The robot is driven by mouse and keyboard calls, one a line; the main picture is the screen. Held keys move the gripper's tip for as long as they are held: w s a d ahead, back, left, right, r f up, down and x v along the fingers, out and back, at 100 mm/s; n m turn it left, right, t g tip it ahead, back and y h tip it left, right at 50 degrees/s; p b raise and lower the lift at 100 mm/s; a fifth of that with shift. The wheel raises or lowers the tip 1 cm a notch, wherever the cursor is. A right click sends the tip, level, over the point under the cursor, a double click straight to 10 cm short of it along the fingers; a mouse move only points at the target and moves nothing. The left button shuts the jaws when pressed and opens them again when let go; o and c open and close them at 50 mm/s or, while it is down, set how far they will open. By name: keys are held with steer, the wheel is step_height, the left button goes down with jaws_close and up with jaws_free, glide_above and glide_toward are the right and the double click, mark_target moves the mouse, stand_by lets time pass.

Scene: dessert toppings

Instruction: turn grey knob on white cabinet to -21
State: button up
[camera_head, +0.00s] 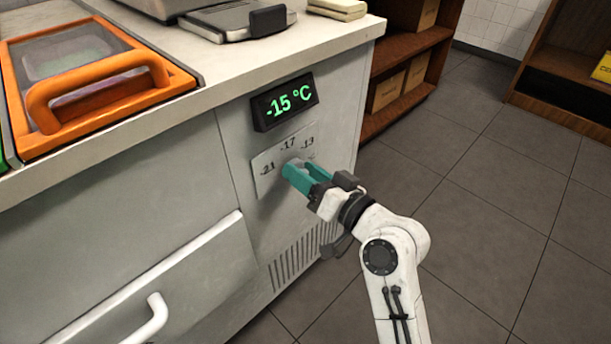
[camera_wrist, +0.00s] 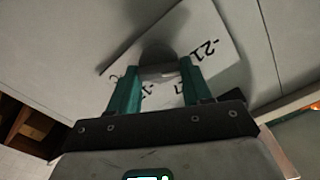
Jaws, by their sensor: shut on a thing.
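The white cabinet (camera_head: 225,140) has a black display (camera_head: 284,101) reading -15 °C in green. Below it is a pale dial plate (camera_head: 262,180) with the marks -21, -17 and -13. My gripper (camera_head: 291,171) is at the dial, its teal fingers covering most of the knob in the head view. In the wrist view, the grey knob (camera_wrist: 158,52) sits at the ends of the two teal fingers (camera_wrist: 158,82), which are shut on it. The -21 mark (camera_wrist: 205,50) is to the right of the knob there. The knob's exact pointing is hard to tell.
A drawer with a white handle (camera_head: 148,318) is at the lower left. An orange-framed lid (camera_head: 100,100) and a scale (camera_head: 235,22) are on the counter. A wooden shelf (camera_head: 405,45) with boxes stands behind the cabinet. The tiled floor (camera_head: 480,200) at the right is clear.

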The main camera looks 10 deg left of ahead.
steer(key=shift+f, duration=0.15)
steer(key=o, duration=1.1)
steer(key=shift+c, duration=0.2)
steer(key=p+v, duration=0.2)
steer(key=v, duration=0.9)
